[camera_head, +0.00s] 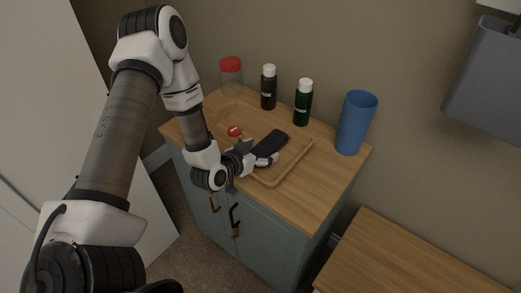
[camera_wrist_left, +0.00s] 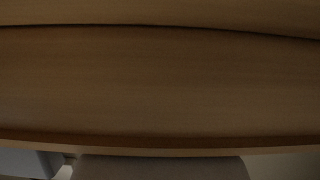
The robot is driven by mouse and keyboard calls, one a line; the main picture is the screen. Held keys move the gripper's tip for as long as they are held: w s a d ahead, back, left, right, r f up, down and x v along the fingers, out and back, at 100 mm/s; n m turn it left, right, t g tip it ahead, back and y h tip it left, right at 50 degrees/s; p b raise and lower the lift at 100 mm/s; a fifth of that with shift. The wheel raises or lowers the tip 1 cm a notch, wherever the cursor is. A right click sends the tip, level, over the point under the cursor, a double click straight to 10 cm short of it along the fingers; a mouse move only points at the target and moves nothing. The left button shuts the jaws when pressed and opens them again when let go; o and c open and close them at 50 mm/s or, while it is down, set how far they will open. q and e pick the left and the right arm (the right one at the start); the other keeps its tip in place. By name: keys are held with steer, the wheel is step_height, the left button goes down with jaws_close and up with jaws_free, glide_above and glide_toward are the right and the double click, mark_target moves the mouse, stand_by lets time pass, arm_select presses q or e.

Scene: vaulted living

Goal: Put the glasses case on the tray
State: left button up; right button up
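The glasses case (camera_head: 271,143) is a dark, rounded, elongated shape over the wooden tray (camera_head: 285,174) in the head view. I cannot tell whether it rests on the tray floor or is a little above it. My left gripper (camera_head: 265,160) is at the case's near end, over the tray's front part. Its pale fingers overlap or touch the case; whether they are closed on it is unclear. The left wrist view shows mostly brown wood and a grey rounded shape at the bottom that I cannot identify. My right gripper is not in view.
A red-lidded clear jar (camera_head: 231,75), a black bottle (camera_head: 268,88) and a green bottle (camera_head: 303,103) stand behind the tray. A blue cup (camera_head: 355,124) stands at the right. A small red-and-white item (camera_head: 234,131) is at the tray's left. The cabinet top (camera_head: 318,190) is clear at front right.

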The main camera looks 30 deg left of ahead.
arm_select(q)
steer(key=shift+r, duration=0.15)
steer(key=shift+s+r, duration=0.1)
steer(key=shift+r, duration=0.05)
steer(key=p+v, duration=0.1)
steer(key=v, duration=0.6)
steer(key=shift+s+r, duration=0.15)
steer(key=shift+s, duration=0.1)
steer(key=p+v, duration=0.2)
steer(key=v, duration=0.1)
steer(key=shift+s+a+r+p, duration=0.1)
steer(key=shift+r+p, duration=0.2)
steer(key=shift+r, duration=0.05)
steer(key=shift+s+p, duration=0.3)
steer(key=shift+p, duration=0.1)
steer(key=s+d+f+g, duration=0.4)
steer(key=s+f+g, duration=0.2)
steer(key=s+f, duration=0.2)
steer(key=s+d+f+n+g+y, duration=0.1)
steer(key=s+d+f+g, duration=0.4)
steer(key=s+f+g, duration=0.2)
step_height(320, 180, down, 2)
steer(key=s, duration=0.2)
steer(key=shift+s, duration=0.4)
